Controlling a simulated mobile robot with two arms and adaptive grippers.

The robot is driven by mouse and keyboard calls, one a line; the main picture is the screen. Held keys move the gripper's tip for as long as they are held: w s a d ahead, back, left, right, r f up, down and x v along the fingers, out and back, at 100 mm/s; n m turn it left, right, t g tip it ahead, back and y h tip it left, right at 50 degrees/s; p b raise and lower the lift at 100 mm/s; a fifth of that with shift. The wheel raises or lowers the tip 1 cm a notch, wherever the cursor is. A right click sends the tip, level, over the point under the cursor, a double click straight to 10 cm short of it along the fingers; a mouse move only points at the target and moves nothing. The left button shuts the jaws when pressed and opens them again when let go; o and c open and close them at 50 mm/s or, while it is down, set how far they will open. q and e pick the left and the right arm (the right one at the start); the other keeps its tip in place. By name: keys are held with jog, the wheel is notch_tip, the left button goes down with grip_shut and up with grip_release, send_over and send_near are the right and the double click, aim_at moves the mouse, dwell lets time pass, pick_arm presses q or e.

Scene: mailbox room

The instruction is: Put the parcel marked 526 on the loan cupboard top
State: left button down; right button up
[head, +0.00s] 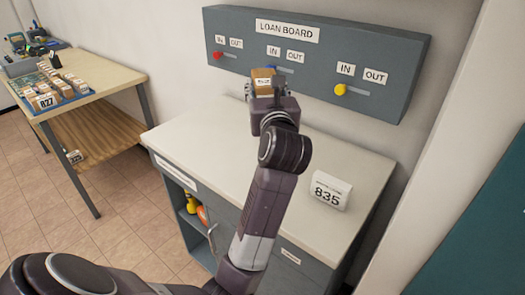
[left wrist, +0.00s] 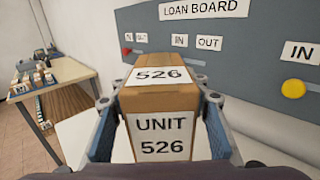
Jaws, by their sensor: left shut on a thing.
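My left gripper (head: 266,90) is shut on the brown parcel marked 526 (head: 263,75), above the back part of the cupboard top, in front of the loan board. In the left wrist view the parcel (left wrist: 175,99) sits between the two fingers (left wrist: 162,125), with white labels reading 526 and UNIT 526. The loan cupboard (head: 330,158) has a pale top and a grey front. I cannot tell whether the parcel touches the top. My right gripper is not in view.
A white block marked 835 (head: 330,190) stands on the cupboard top at the right. The loan board (head: 310,58) on the wall has red, blue and yellow sliders. A table (head: 106,78) with a tray of several small parcels stands at the left. The cupboard top's left part is clear.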

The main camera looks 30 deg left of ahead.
pick_arm(q)
notch_tip(320, 180, down, 19)
jog(key=shift+r+b, duration=0.1)
jog(key=shift+b, duration=0.5)
jog(key=c, duration=1.5)
grip_release()
jog(key=shift+f, duration=0.3)
jog(key=o, duration=0.4)
jog(key=shift+r, duration=0.1)
